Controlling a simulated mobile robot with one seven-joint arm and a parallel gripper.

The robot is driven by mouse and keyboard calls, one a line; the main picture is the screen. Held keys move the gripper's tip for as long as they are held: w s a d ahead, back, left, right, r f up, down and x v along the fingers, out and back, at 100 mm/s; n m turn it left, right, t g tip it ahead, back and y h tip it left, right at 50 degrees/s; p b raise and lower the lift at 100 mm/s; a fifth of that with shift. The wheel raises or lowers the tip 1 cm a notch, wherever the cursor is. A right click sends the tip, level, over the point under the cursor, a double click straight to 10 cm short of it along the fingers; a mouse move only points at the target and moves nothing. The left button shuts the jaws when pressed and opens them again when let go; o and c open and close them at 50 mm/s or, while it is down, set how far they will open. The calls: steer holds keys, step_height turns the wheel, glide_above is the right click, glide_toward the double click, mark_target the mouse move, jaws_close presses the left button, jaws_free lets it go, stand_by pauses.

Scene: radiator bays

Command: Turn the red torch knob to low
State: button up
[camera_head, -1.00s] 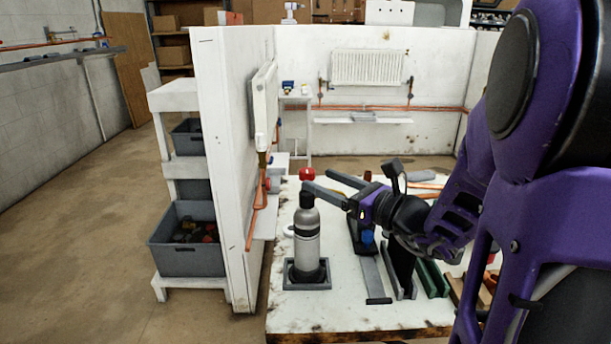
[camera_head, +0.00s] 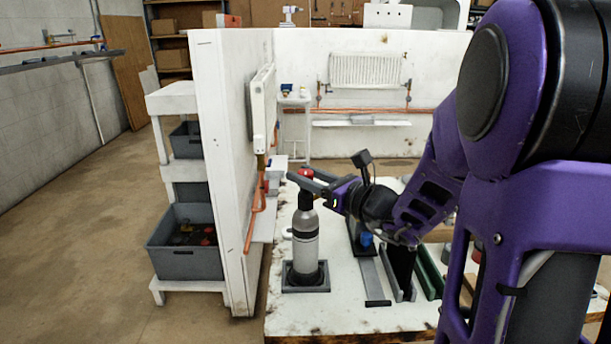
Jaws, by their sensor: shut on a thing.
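The torch (camera_head: 305,240) is a grey cylinder with a dark band and dark neck, standing upright in a square grey holder (camera_head: 306,287) at the left of the workbench. Its red knob (camera_head: 306,172) sits at the top and is partly hidden by my fingers. My gripper (camera_head: 300,174) reaches in from the right, level with the torch top, and is shut on the red knob, with a finger on the near side and one on the far side. The knob's setting marks are too small to read.
A white partition wall with a radiator (camera_head: 263,110) and copper pipe stands just left of the bench (camera_head: 340,315). Grey and green channel pieces (camera_head: 429,275) lie right of the torch. Shelves with grey bins (camera_head: 184,250) stand further left.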

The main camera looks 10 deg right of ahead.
jaws_close()
steer(key=shift+n+g+y, duration=0.3)
steer(key=shift+y, duration=0.1)
steer(key=n+g+y+p, duration=0.1)
steer(key=g+y, duration=0.1)
steer(key=n+g+y+p, duration=0.1)
steer(key=n+p, duration=0.1)
steer(key=shift+d+r+g+y, duration=0.1)
steer(key=shift+r+g+y, duration=0.1)
steer(key=shift+g+y, duration=0.2)
steer(key=n+g+y+p, duration=0.1)
steer(key=n+g+p, duration=0.1)
steer(key=g, duration=0.1)
steer(key=n+g+y+p, duration=0.1)
steer(key=n+g+p, duration=0.1)
steer(key=g+p, duration=0.1)
steer(key=shift+n+y, duration=0.4)
steer(key=shift+f+n+g+y+p, duration=0.15)
steer(key=shift+n+g+p, duration=0.65)
steer(key=shift+g, duration=0.6)
steer(key=shift+n+g+y+p, duration=0.15)
steer(key=shift+n+g+p, duration=0.4)
steer(key=shift+n+g, duration=0.6)
steer(key=shift+g, duration=0.35)
